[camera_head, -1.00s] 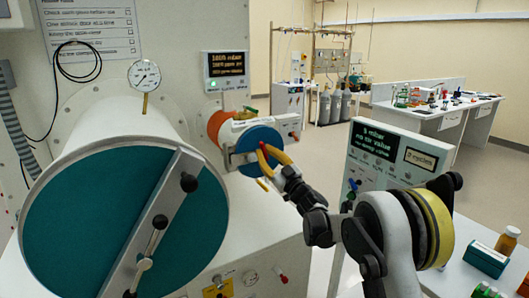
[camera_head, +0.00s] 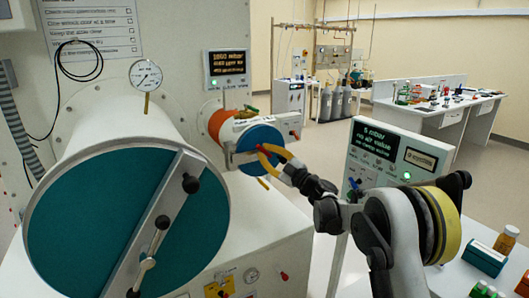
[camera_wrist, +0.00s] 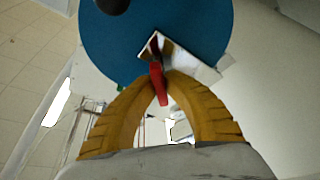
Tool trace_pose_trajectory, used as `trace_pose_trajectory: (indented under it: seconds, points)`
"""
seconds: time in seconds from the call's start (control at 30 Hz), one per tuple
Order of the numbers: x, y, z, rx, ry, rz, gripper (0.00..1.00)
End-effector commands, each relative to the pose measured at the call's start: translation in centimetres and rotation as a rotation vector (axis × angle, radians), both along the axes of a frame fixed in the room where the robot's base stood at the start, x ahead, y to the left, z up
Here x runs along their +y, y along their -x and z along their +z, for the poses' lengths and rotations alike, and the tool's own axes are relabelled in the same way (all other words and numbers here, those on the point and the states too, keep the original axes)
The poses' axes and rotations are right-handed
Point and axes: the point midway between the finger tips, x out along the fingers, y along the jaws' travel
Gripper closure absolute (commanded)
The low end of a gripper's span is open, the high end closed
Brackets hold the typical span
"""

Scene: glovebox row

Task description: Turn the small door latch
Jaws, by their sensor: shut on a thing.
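The small round blue door (camera_head: 259,144) closes the small cylinder with an orange band, right of the large chamber. Its latch is a red handle, seen in the wrist view (camera_wrist: 158,84) in front of a pale metal bar (camera_wrist: 195,62) across the door. My gripper (camera_head: 268,150) has yellow fingers and reaches the door from the right. In the wrist view my gripper (camera_wrist: 158,82) is shut on the red handle, with the fingertips on either side of it. The fingers hide part of the handle in the head view.
The large chamber's teal door (camera_head: 100,235) with its bar and black knobs stands at the left. A display panel (camera_head: 390,160) stands close behind my arm. A small teal box (camera_head: 486,255) and bottles sit on the right bench.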

Motion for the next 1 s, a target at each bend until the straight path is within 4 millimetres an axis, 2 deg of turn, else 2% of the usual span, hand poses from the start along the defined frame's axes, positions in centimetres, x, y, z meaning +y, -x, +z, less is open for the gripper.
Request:
trace_pose_trajectory:
  seconds: [0.3, 0.33, 0.37, 0.4, 0.77, 1.0]
  points:
    - [0.0, 0.0, 0.0, 0.0, 0.0, 0.0, 1.0]
    - [0.0, 0.0, 0.0, 0.0, 0.0, 0.0, 0.8]
    - [0.0, 0.0, 0.0, 0.0, 0.0, 0.0, 0.71]
    - [0.0, 0.0, 0.0, 0.0, 0.0, 0.0, 0.66]
    - [-0.5, 0.3, -0.1, 0.0, 0.0, -0.001, 0.66]
    - [-4.0, 3.1, -1.3, -0.001, -0.001, -0.004, 0.66]
